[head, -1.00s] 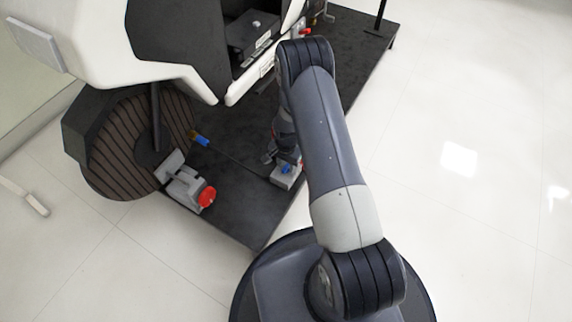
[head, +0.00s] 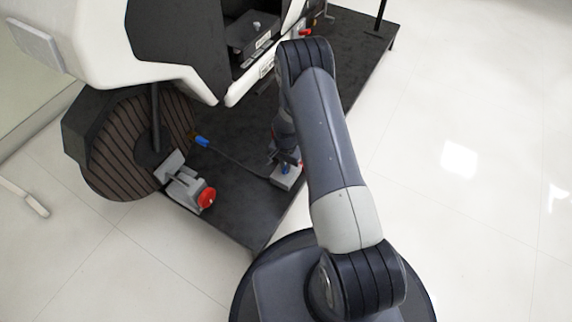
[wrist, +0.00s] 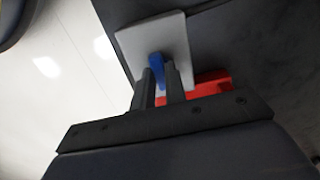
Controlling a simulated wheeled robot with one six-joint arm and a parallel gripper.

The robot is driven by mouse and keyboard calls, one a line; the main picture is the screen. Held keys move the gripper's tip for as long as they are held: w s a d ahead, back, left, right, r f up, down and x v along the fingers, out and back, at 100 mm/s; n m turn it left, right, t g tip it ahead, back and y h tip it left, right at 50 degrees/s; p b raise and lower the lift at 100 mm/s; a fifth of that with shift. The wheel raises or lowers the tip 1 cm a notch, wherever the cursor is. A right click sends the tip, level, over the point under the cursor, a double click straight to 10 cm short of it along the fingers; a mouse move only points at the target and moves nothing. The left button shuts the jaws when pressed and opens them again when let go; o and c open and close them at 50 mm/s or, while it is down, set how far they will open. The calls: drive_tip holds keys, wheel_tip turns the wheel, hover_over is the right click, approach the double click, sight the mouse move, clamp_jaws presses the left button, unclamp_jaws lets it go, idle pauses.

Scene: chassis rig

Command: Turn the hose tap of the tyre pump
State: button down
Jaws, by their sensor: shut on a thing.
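The tyre pump (head: 287,180) is a small pale grey block on the dark platform, mostly below my forearm in the head view. Its blue hose tap (head: 285,169) shows on top. In the wrist view the pump's pale plate (wrist: 133,42) is close, and the blue tap (wrist: 156,62) lies between my two dark fingers. My gripper (wrist: 160,80) is shut on the tap. The fingers hide its lower part. In the head view my gripper (head: 287,157) is over the pump, partly hidden by my arm. A thin dark hose (head: 236,163) runs left from the pump to a blue fitting (head: 202,141).
A red part (wrist: 208,85) lies just behind the fingers in the wrist view. A grey clamp with a red knob (head: 206,197) stands left of the pump, by the striped wheel (head: 118,160). The white bodywork (head: 120,45) overhangs. The floor to the right is clear.

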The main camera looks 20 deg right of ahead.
drive_tip(key=n+b, duration=0.1)
drive_tip(key=n, duration=0.3)
drive_tip(key=n+b, duration=0.1)
drive_tip(key=n, duration=0.4)
drive_tip(key=shift+n, duration=0.3)
idle(0.3)
drive_tip(key=c, duration=1.4)
unclamp_jaws()
drive_tip(key=shift+c, duration=0.2)
wheel_tip(320, 180, up, 11)
drive_tip(key=p, duration=0.3)
drive_tip(key=shift+p, duration=0.4)
drive_tip(key=shift+f, duration=0.15)
